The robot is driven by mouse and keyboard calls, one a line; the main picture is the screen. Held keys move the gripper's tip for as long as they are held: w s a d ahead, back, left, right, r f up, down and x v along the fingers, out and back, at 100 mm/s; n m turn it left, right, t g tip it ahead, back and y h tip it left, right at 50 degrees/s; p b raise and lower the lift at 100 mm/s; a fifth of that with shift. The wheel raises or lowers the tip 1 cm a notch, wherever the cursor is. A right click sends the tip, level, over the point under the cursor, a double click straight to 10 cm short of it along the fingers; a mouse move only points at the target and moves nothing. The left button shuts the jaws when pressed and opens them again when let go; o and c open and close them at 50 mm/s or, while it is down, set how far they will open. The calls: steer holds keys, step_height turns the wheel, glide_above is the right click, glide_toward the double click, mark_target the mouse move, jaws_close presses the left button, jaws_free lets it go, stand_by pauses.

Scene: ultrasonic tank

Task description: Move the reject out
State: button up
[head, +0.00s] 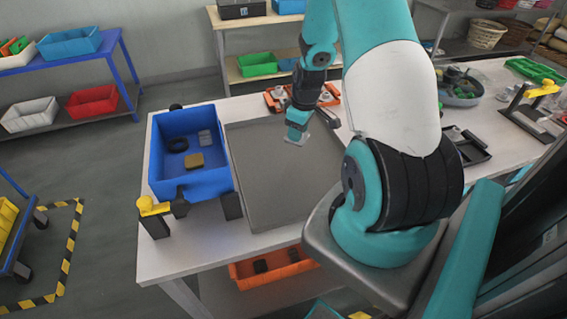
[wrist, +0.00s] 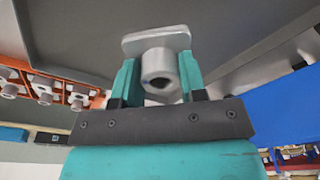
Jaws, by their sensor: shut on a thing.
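My gripper (head: 298,126) is shut on a grey metal part (wrist: 158,45) with a flat flange and a round hollow boss. In the wrist view both teal fingers of my gripper (wrist: 159,78) press the boss from either side. In the head view the held grey part (head: 297,139) shows below the fingers, over the back right of a large grey tray (head: 275,195). Its height above the tray is hard to judge. No mark shows which part is the reject.
A blue tank (head: 161,168) left of the tray holds a dark ring (head: 177,145), a tan block (head: 194,160) and a grey block (head: 206,138). Orange racks (wrist: 62,88) with grey parts stand behind the tray. A yellow-topped clamp (head: 153,207) is at the table's front left.

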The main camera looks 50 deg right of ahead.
steer(key=o, duration=1.1)
steer(key=shift+r, duration=0.1)
steer(key=r+b, duration=0.1)
steer(key=r, duration=0.4)
steer(key=s+r+b, duration=0.1)
steer(key=r, duration=0.5)
steer(key=s+r+b, duration=0.1)
steer(key=r, duration=0.5)
steer(key=shift+d+r, duration=0.1)
steer(key=shift+d, duration=0.15)
steer(key=a+r+n+y+b, duration=0.2)
steer(key=a+b, duration=0.1)
steer(key=a, duration=2.3)
steer(key=s+a, duration=0.4)
steer(key=s+a+n+g+y, duration=0.1)
steer(key=s+a, duration=0.3)
steer(key=s+a+n+b, duration=0.1)
steer(key=s+a, duration=0.4)
steer(key=shift+s+f+y, duration=0.1)
steer(key=shift+f+y, duration=0.1)
steer(key=shift+y, duration=0.2)
